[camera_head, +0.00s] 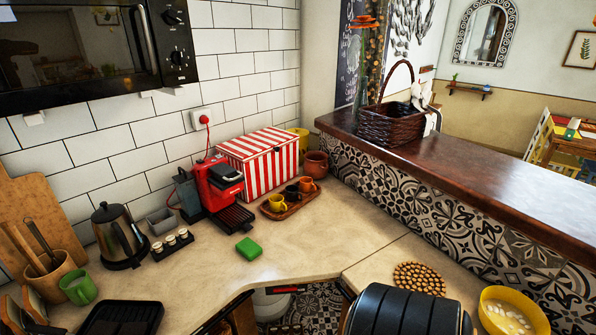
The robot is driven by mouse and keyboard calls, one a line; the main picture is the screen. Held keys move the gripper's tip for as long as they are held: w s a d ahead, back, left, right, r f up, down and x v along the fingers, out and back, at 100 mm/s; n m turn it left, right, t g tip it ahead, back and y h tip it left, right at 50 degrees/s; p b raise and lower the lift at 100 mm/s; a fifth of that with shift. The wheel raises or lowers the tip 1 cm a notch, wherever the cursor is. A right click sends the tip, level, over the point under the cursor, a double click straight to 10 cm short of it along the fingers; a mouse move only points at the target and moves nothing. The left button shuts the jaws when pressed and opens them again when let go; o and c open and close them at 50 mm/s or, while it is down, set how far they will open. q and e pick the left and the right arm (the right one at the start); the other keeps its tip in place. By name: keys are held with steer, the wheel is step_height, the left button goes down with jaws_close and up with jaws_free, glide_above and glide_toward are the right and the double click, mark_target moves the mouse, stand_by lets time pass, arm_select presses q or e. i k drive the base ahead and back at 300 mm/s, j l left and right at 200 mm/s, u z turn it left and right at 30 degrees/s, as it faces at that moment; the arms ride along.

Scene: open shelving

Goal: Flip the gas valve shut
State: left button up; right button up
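No gas valve can be clearly made out. Below the counter's inner edge, a small red bar-like piece (288,290) shows in the gap, above a partly hidden white rounded object (270,304). I cannot tell whether the red piece belongs to a valve, or how it is turned. Neither of my grippers is in view.
The pale counter (290,235) holds a red coffee machine (214,185), a kettle (118,236), a striped box (262,160), a cup tray (290,202) and a green sponge (248,248). A dark ribbed shape and a yellow bowl (510,312) stand at lower right.

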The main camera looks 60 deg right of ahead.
mark_target(294, 288)
steer(key=z, duration=1.7)
